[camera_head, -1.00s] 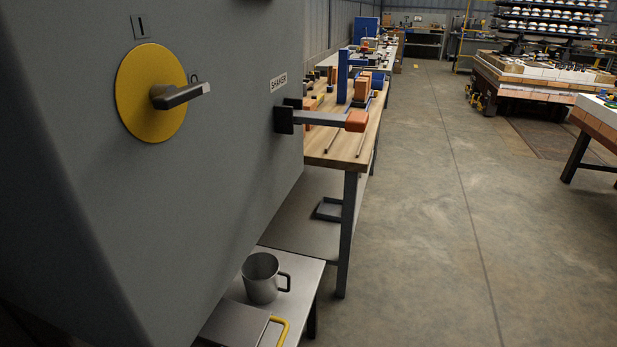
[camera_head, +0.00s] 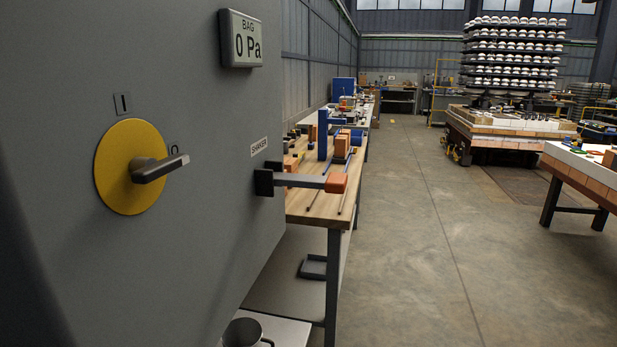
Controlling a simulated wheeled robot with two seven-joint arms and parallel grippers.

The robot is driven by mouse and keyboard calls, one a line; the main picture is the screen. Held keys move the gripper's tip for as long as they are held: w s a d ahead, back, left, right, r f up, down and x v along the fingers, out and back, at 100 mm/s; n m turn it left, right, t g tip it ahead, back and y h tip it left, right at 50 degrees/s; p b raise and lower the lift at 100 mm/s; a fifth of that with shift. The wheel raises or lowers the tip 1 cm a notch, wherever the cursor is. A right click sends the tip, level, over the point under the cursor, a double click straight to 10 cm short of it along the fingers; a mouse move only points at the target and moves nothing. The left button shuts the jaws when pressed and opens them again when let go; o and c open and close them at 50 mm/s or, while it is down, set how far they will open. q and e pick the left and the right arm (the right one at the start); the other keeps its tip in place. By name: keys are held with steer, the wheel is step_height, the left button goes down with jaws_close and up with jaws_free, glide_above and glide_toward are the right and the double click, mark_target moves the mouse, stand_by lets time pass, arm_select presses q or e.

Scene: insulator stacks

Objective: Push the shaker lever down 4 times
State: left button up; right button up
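The shaker lever (camera_head: 305,180) is a grey bar with an orange end knob (camera_head: 336,182). It sticks out to the right, about level, from a black mount on the grey cabinet (camera_head: 225,130). A small label reading SHAKER (camera_head: 259,147) sits just above the mount. Neither of my grippers is in view, and nothing touches the lever.
A yellow rotary switch (camera_head: 125,170) and a BAG display reading 0 Pa (camera_head: 243,40) are on the cabinet. A wooden workbench (camera_head: 318,205) stands behind the lever. The concrete floor (camera_head: 410,240) to the right is clear.

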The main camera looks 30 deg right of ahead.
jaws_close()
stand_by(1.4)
